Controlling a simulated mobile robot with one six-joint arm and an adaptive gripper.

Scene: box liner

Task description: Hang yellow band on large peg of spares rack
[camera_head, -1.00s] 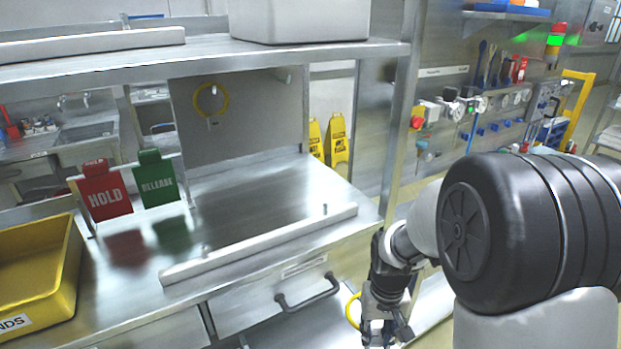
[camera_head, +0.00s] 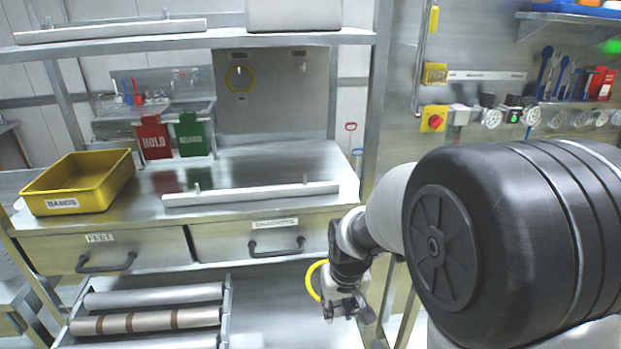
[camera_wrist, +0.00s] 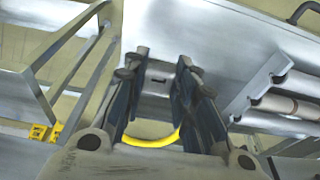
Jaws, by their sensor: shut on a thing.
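My gripper (camera_head: 348,306) is low in front of the bench, right of the drawers, shut on a yellow band (camera_head: 313,280). The band sticks out on the gripper's left side in the head view. In the wrist view, part of the band (camera_wrist: 152,141) curves between the fingers (camera_wrist: 160,80); the rest is hidden. A grey back panel (camera_head: 275,110) above the bench has two pegs. Another yellow ring (camera_head: 229,83) hangs around its left peg (camera_head: 240,71); its right peg (camera_head: 302,66) looks bare. The panel's labels are too small to read.
A yellow bin labelled BANDS (camera_head: 62,204) stands on the bench's left. Red HOLD (camera_head: 154,141) and green RELEASE (camera_head: 190,138) signs stand behind. A pale bar (camera_head: 250,194) with short pins lies along the front. A shelf (camera_head: 200,40) overhangs; an upright (camera_head: 378,100) stands right.

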